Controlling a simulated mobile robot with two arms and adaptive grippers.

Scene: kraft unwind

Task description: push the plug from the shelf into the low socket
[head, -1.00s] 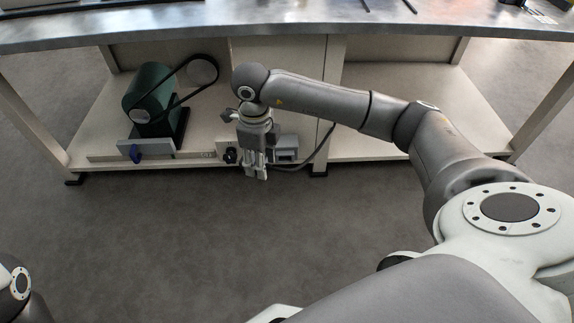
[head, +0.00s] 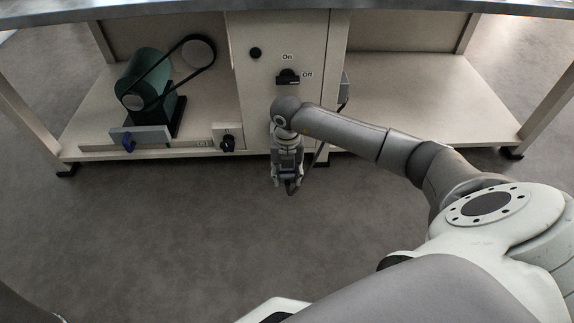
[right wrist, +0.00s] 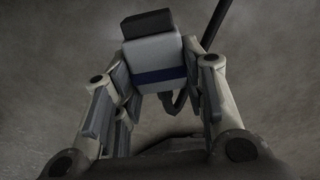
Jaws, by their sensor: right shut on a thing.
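My right gripper (head: 287,188) hangs in front of the shelf's front edge, below the cabinet panel. It is shut on the plug (right wrist: 158,58), a pale grey block with a dark blue band and a black end, which shows between the fingers in the right wrist view. In the head view the plug is mostly hidden by the gripper. A dark cable (head: 319,152) runs from the gripper up to a small grey box (head: 344,88) on the cabinet's right side. I cannot make out the low socket for sure. My left gripper is out of view.
The cabinet panel (head: 262,112) bears a round black knob (head: 255,53) and an On/Off switch (head: 288,77). A green motor (head: 147,82) with a belt stands on the shelf at left. The floor before the shelf is clear.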

